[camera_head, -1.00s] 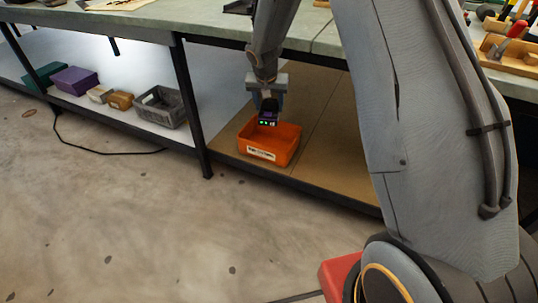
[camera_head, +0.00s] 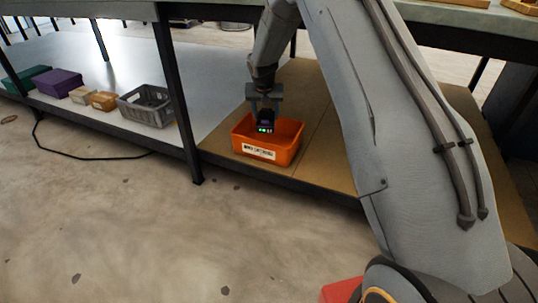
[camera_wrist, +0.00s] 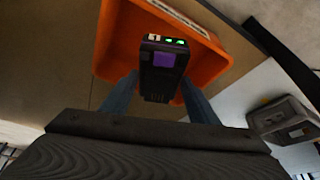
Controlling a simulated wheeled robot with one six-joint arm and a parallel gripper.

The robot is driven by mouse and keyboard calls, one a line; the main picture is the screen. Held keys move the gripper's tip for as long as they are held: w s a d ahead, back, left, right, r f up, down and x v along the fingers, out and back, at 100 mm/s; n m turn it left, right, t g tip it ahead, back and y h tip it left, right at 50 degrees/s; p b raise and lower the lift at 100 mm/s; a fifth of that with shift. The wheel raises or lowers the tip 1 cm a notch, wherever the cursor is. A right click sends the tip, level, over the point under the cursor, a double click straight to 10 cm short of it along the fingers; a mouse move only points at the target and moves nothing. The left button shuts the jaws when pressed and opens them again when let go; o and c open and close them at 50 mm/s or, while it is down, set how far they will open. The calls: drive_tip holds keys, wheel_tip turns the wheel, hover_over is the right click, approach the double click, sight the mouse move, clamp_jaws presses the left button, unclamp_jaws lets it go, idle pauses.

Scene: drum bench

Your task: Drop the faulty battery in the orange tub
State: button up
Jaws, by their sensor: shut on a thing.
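The orange tub (camera_head: 285,150) stands on the brown board of the low shelf, with a white label on its front. The battery (camera_head: 265,122) is a dark block with lit green lights. My gripper (camera_head: 264,108) is shut on the battery, pointing down, with the battery over or just inside the tub's opening. In the wrist view the battery (camera_wrist: 162,72) shows a purple patch, green lights and a small white mark, between my two blue-grey fingers (camera_wrist: 160,92). The tub (camera_wrist: 118,40) lies behind it in that view. I cannot tell whether the battery touches the tub's floor.
A grey crate (camera_head: 146,106) sits left on the shelf, beyond a black table leg (camera_head: 178,95). Further left are small tan boxes (camera_head: 104,101), a purple box (camera_head: 60,83) and a green box (camera_head: 28,79). The benchtop overhangs the shelf. Brown board is bare right of the tub.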

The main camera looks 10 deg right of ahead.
sight(268, 112)
drive_tip(key=w+f+b, duration=0.1)
drive_tip(key=w+d+f+b, duration=0.1)
drive_tip(key=w+f+b, duration=0.1)
drive_tip(key=w+f, duration=0.1)
drive_tip(key=shift+d+b, duration=0.4)
wheel_tip(268, 112, down, 10)
drive_tip(key=b, duration=0.4)
drive_tip(key=shift+r+b, duration=0.2)
drive_tip(key=shift+b, duration=0.2)
drive_tip(key=shift+f, duration=0.15)
drive_tip(key=o, duration=1.4)
